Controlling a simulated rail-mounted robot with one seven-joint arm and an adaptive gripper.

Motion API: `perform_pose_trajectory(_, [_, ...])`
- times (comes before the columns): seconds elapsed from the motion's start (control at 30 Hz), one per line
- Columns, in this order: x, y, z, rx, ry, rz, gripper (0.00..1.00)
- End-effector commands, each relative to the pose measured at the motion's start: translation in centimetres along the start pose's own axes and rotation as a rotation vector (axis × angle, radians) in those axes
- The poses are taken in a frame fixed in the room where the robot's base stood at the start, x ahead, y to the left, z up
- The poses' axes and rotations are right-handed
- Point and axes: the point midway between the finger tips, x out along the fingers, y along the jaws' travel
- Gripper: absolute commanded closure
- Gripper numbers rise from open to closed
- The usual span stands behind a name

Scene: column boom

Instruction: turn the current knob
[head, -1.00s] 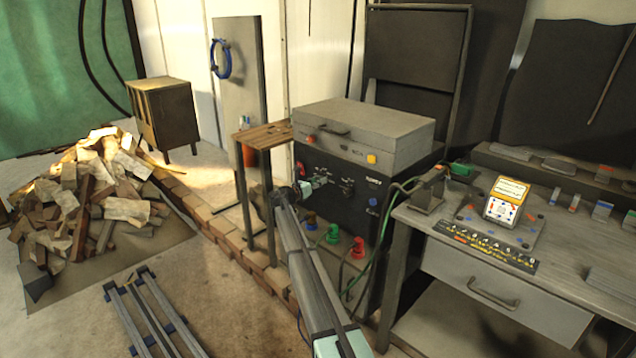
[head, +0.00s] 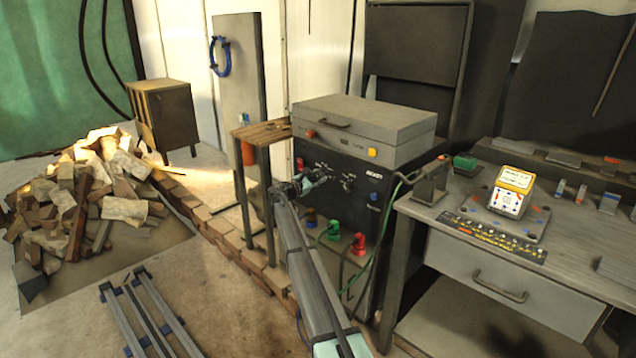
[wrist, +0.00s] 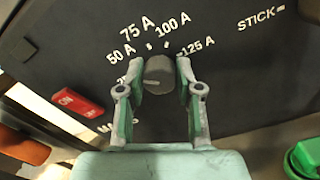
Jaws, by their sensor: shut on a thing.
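The current knob (wrist: 158,75) is a grey round knob on the dark welder panel, ringed by amp labels including 50 A, 75 A, 100 A and 125 A. In the wrist view my gripper (wrist: 157,77) has its two green-and-grey fingers on the left and right of the knob, shut on it. A pale mark on the knob's face lies toward its lower left; the label at lower left is partly hidden by a finger. In the head view my gripper (head: 308,183) is at the front of the welder (head: 368,200) and hides the knob.
A red switch (wrist: 78,103) is left of the gripper in the wrist view. Green (head: 334,230) and red (head: 359,243) cable plugs stick out low on the welder. A small wooden-topped stand (head: 262,133) is close on the left, and a workbench (head: 470,215) on the right.

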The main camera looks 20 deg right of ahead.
Motion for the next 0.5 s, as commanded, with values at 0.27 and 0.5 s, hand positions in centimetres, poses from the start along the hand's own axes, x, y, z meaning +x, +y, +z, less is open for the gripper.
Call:
perform_pose_trajectory(0.27, [0.10,-0.03,-0.10,0.119,-0.004,0.000,1.00])
perform_pose_trajectory(0.5, [0.11,0.03,0.01,0.151,-0.004,0.000,1.00])
